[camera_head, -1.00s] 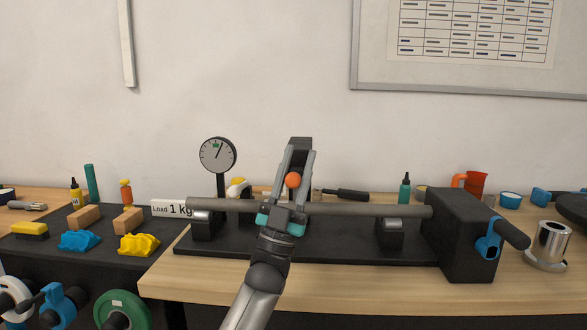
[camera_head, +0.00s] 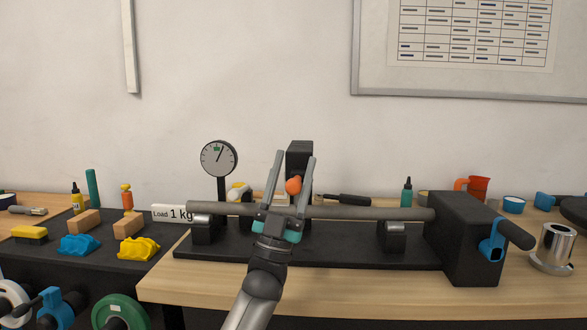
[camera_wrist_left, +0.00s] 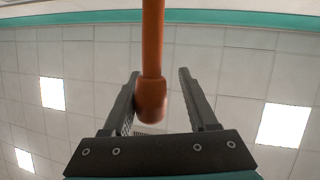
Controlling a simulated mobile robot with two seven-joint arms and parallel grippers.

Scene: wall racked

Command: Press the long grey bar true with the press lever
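The long grey bar (camera_head: 371,213) lies level across two supports of the black press bed (camera_head: 340,244), its right end at a black block. The press lever's orange knob (camera_head: 293,185) shows in front of the black press post (camera_head: 299,157). In the left wrist view the orange lever (camera_wrist_left: 151,45) runs down between the fingers and ends in its knob. My left gripper (camera_head: 295,158) is open, one finger on each side of the knob, in front of the bar. The knob is nearer the left finger in the wrist view; contact cannot be told. My right gripper is out of view.
A dial gauge (camera_head: 219,158) stands left of the post. The black block (camera_head: 466,238) with a blue clamp handle (camera_head: 491,243) stands right. A "Load 1 kg" sign (camera_head: 173,213), wooden blocks and yellow and blue pieces lie left. A metal cup (camera_head: 556,246) stands far right.

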